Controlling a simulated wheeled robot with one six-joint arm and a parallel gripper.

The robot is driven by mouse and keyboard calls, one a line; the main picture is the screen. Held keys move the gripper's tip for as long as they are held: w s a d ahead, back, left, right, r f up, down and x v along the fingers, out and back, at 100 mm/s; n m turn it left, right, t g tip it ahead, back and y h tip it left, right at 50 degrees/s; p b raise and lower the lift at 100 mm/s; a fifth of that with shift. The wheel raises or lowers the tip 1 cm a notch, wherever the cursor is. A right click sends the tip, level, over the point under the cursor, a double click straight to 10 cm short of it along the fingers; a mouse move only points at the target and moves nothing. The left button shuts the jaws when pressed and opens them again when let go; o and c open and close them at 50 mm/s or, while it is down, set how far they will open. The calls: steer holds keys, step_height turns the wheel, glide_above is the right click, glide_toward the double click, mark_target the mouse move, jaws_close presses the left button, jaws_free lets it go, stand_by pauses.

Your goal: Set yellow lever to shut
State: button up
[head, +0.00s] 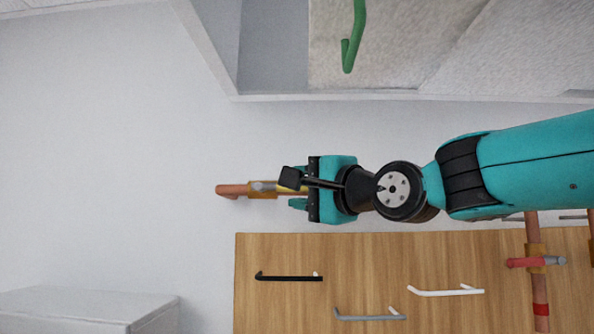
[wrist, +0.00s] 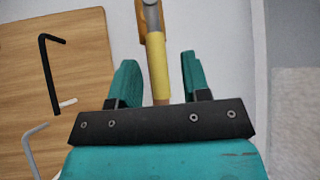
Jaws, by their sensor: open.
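The yellow lever (wrist: 157,68) shows in the wrist view between the two teal fingers of my gripper (wrist: 159,62). The fingers are open, with a gap on each side of the lever. Its grey pivot end (wrist: 152,18) is at the top, against an orange-brown fitting. In the head view, my gripper (head: 298,200) is at the copper pipe and brass valve body (head: 262,190) on the wall. There the lever is mostly hidden behind my gripper and the dark wrist part; only a little yellow shows.
Below is a wooden panel (head: 300,300) with black (head: 288,278), grey (head: 370,315) and white (head: 446,292) handles. A red lever (head: 526,263) is on a copper pipe at right. A cabinet with a green handle (head: 350,52) is above. A white box (head: 80,308) stands lower left.

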steer(key=shift+w+a, duration=0.4)
jaws_close()
